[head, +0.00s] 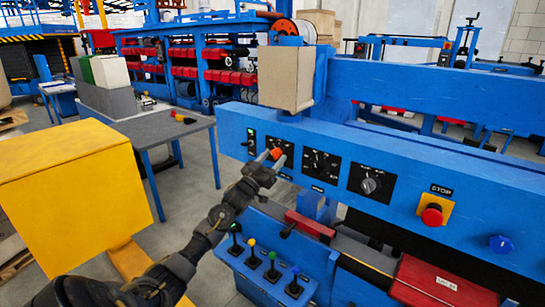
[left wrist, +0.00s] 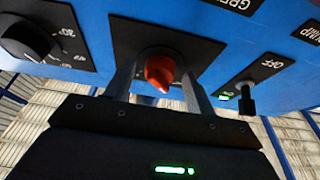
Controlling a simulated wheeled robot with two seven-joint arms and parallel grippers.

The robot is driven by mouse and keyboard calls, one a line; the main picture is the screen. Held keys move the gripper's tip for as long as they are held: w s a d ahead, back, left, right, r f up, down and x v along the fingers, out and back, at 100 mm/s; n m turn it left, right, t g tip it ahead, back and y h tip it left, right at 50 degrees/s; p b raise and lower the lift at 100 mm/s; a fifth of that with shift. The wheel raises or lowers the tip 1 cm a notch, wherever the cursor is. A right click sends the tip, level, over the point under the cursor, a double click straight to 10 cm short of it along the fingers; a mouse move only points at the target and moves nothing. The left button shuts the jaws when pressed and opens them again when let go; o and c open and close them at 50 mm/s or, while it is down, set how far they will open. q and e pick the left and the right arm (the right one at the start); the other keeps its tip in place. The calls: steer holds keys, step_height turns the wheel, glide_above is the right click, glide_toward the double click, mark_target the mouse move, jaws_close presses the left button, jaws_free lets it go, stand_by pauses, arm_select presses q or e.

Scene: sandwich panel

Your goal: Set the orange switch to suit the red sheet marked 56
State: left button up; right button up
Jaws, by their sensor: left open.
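The orange switch (head: 276,153) is a small knob on a black plate on the blue panel's front. In the left wrist view the orange switch (left wrist: 160,72) points toward the camera, its marks hidden or unreadable. My left gripper (head: 272,157) is open, with one finger on each side of the knob; I cannot tell whether they touch it. In the left wrist view the gripper (left wrist: 158,76) straddles the knob. A red sheet (head: 440,281) lies at the lower right with a small white label, too small to read surely. My right gripper is not in view.
Beside the orange switch are a black toggle (head: 251,142) with a green light, a dial (head: 320,160) and a grey knob (head: 370,185). A red stop button (head: 432,215) sits farther right. Several levers (head: 273,270) stand below. A yellow box (head: 75,190) is at left.

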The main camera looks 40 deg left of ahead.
arm_select(q)
steer(key=shift+w, duration=0.15)
steer(key=shift+c, duration=0.3)
steer(key=c, duration=0.9)
